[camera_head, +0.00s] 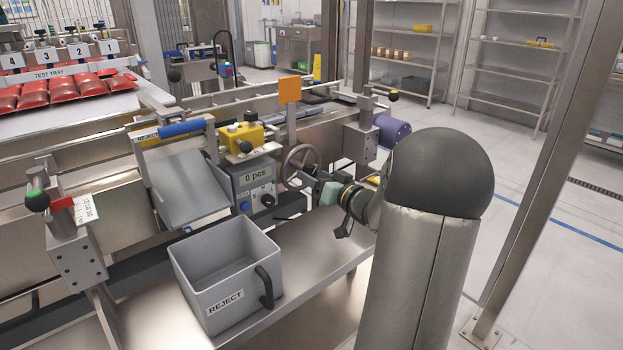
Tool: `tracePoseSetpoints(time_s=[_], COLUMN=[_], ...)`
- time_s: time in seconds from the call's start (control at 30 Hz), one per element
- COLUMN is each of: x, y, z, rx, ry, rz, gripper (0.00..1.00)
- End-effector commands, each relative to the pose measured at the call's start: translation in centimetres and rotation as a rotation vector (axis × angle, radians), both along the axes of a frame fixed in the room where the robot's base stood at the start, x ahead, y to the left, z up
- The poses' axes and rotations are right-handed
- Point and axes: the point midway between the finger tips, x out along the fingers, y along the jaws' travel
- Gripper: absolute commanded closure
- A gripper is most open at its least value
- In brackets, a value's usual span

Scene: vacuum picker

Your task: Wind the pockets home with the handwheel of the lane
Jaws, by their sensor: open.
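The handwheel (288,160) is a grey metal wheel on the front of the lane, right of the counter box and below an orange plate. My arm comes in from the right, and my gripper (317,187) is at the lower right of the wheel, pointing left towards it. Its jaws are open, with pale green pads showing. I cannot tell whether they touch the rim or are apart from it. The pockets of the lane cannot be made out.
A grey REJECT bin (222,262) stands on the steel shelf (312,252) below the lane. A counter box (253,183) reading 0 pcs is left of the wheel. A sloped metal chute (187,188) is further left. A purple motor (392,131) sits behind my arm.

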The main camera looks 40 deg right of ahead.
Motion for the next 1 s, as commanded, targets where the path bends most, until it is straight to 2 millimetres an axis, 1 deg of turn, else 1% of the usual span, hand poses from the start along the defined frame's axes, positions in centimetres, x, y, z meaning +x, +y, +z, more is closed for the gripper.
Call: tracePoseSetpoints(time_s=[0.03,0.1,0.2,0.5,0.53,0.57,0.6,0.67,0.7,1.0], x=[0.7,1.4,2.0,2.2,2.2,2.2,2.2,2.2,2.2,2.2], y=[0.1,0.1,0.1,0.1,0.1,0.1,0.1,0.1,0.1,0.1], z=[-0.1,-0.1,-0.1,0.0,0.0,0.0,0.0,0.0,0.0,-0.1], rx=[0.0,0.0,0.001,0.0,0.0,0.0,0.0,0.0,0.0,-0.028], ry=[-0.001,0.001,0.0,0.0,0.0,0.0,0.0,0.0,0.0,0.0], rz=[0.003,0.001,0.001,0.0,0.0,0.0,0.0,0.0,0.0,0.0], gripper=[0.39,0.39,0.39,0.39,0.44,0.53,0.64,0.8,0.83,0.83])
